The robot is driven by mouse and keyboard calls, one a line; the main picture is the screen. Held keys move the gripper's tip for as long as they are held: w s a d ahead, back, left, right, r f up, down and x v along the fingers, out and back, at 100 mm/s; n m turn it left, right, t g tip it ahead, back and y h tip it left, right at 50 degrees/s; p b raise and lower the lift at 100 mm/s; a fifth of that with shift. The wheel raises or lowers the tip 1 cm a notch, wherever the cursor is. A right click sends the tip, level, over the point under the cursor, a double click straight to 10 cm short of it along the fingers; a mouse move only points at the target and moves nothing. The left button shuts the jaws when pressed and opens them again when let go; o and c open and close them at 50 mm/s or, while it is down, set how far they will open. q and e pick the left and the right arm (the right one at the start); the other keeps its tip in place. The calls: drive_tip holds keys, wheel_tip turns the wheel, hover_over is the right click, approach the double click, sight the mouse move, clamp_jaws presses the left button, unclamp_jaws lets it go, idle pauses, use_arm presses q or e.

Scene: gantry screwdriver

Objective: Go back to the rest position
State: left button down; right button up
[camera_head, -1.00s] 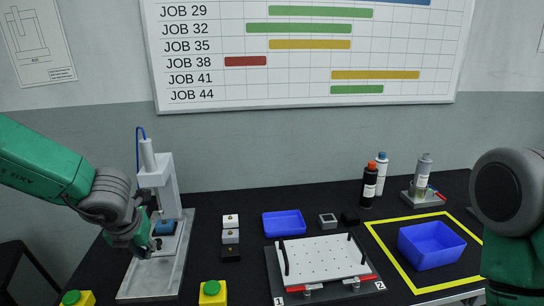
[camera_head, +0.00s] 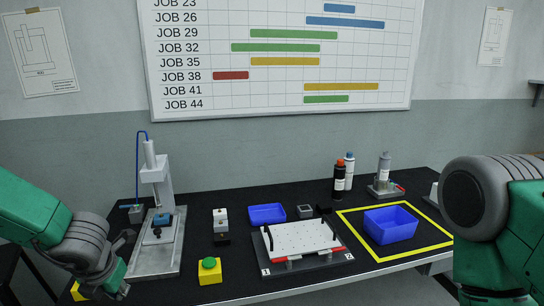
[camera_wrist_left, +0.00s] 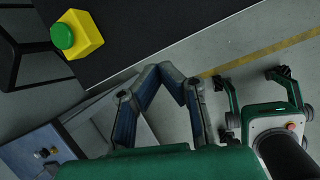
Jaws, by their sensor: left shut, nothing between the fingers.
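My left gripper (camera_head: 118,284) is at the lower left in the head view, at the near left side of the table, in front of the press fixture (camera_head: 158,240). In the left wrist view its blue-grey fingers (camera_wrist_left: 165,70) come together, shut with nothing between them. They point over the floor beside the table edge. My right arm (camera_head: 490,220) shows at the right edge of the head view; its gripper is out of view.
A yellow box with a green button (camera_head: 209,271) stands near the table's front edge; one also shows in the left wrist view (camera_wrist_left: 77,34). A white perforated plate (camera_head: 298,238), blue trays (camera_head: 267,214) (camera_head: 390,226) and bottles (camera_head: 340,178) stand further right.

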use_arm(q)
drive_tip(key=s+d+f+m, duration=0.2)
drive_tip(key=s+f+m, duration=0.95)
drive_tip(key=m, duration=0.55)
drive_tip(key=s+d+f+m+g+h, duration=0.1)
drive_tip(key=s+f+m, duration=0.2)
drive_tip(key=s+m, duration=0.6)
drive_tip(key=s+d+f+m+g, duration=0.2)
drive_tip(key=s+f+m, duration=0.2)
drive_tip(key=s+m, duration=0.5)
drive_tip(key=shift+s+m+h, duration=0.25)
drive_tip(key=shift+m+h, duration=0.15)
drive_tip(key=shift+d, duration=0.25)
drive_tip(key=shift+w+a, duration=0.15)
drive_tip(key=shift+a, duration=0.1)
drive_tip(key=shift+d, duration=0.1)
